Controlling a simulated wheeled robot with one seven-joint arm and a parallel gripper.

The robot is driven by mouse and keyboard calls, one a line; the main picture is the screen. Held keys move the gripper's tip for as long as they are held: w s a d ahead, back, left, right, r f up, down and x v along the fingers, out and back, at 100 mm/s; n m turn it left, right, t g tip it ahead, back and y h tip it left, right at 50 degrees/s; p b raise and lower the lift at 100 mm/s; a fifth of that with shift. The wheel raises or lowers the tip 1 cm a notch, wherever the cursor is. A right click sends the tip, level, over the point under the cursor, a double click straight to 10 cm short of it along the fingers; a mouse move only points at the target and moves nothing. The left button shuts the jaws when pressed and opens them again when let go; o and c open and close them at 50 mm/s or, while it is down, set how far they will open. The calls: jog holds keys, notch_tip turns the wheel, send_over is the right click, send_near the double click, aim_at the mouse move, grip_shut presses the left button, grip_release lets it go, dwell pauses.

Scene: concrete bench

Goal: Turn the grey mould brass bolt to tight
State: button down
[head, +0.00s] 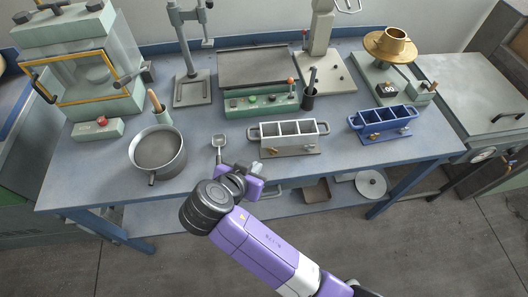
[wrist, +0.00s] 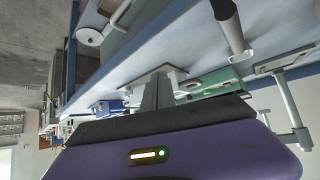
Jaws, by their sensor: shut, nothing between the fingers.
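The grey mould (head: 290,146), an open block with several compartments and end handles, stands on a base plate near the bench's front edge. A small brass bolt (head: 268,152) shows low at its front left. The bolt's turn angle is too small to read. My gripper (head: 243,170) is left of and in front of the mould, near the bench edge, apart from the bolt. In the wrist view its dark fingers (wrist: 158,92) are together and empty, with a pale plate behind them, probably the mould's. The bolt cannot be made out there.
A blue mould (head: 383,122) with brass bolts stands to the right. A round pan (head: 157,151) and a scoop (head: 219,142) lie left of the grey mould. Behind is a green control box (head: 262,102) and a dark cup (head: 308,99). Little bench is free in front.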

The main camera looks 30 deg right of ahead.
aim_at(269, 151)
jog(key=x, duration=0.3)
jog(key=shift+d+f, duration=0.15)
jog(key=shift+d, duration=0.1)
jog(key=shift+w+d+r+p, duration=0.2)
jog(key=shift+w+d+p, duration=0.35)
jog(key=shift+w+d, duration=0.35)
jog(key=shift+w+d+f, duration=0.15)
jog(key=shift+w+d, duration=0.25)
jog(key=shift+d, duration=0.15)
